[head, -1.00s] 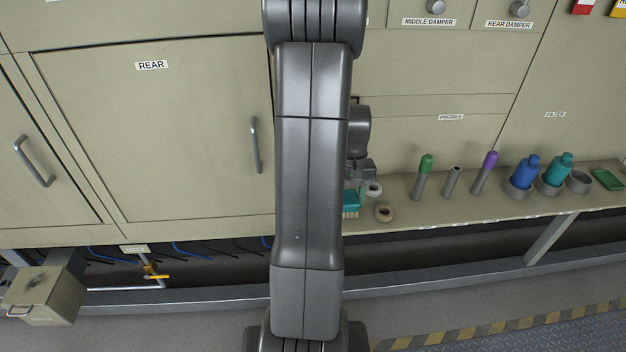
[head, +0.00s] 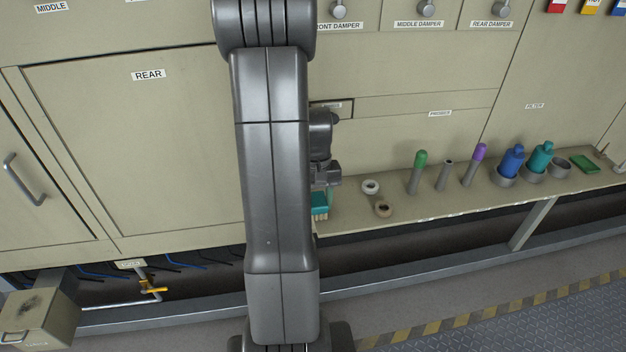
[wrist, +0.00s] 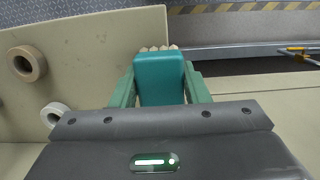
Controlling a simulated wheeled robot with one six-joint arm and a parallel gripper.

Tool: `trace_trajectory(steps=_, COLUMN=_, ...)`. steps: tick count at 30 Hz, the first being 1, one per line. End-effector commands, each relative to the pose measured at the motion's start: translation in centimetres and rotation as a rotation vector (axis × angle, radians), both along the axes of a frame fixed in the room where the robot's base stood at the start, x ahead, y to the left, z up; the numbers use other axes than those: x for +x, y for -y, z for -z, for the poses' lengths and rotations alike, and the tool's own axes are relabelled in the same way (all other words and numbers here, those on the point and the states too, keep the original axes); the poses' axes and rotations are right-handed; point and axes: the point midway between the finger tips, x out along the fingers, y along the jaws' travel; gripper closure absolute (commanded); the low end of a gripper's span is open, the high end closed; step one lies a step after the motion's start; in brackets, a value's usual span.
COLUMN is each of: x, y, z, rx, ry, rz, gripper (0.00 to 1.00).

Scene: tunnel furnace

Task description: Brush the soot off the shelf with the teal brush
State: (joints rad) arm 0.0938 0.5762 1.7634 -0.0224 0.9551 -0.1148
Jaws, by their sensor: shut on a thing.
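The teal brush (wrist: 160,80) is held between the green fingers of my gripper (wrist: 160,92) in the wrist view, its pale bristles pointing away from the gripper. In the head view my gripper (head: 327,182) is partly hidden behind my arm, and the teal brush (head: 319,204) shows just below it at the left visible part of the beige shelf (head: 450,200). In the wrist view the brush is over the end of the shelf (wrist: 95,60); whether it touches cannot be told. I see no soot on the visible shelf. A dark sooty patch marks a beige box (head: 50,318) at lower left.
Two rings, one white (head: 370,187) and one tan (head: 382,208), lie right of the brush. Farther right stand a green-capped tube (head: 417,172), a purple-capped tube (head: 475,166), blue (head: 512,160) and teal bottles (head: 541,157). A yellow-handled valve (head: 152,290) is below left.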

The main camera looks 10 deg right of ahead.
Motion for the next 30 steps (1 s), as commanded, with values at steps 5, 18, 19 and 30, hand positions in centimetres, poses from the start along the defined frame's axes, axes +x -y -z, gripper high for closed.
trace_trajectory(steps=5, x=0.0, y=-0.1, z=-3.4, rx=-0.001, ry=0.004, rz=0.0, gripper=0.83)
trace_trajectory(steps=18, x=-0.1, y=-0.3, z=-7.4, rx=-0.001, ry=0.004, rz=-0.001, gripper=0.83)
trace_trajectory(steps=19, x=-0.1, y=-0.3, z=-7.6, rx=-0.002, ry=0.004, rz=-0.001, gripper=0.83)
trace_trajectory(steps=30, x=-0.1, y=-0.4, z=-8.0, rx=-0.002, ry=0.004, rz=-0.001, gripper=0.83)
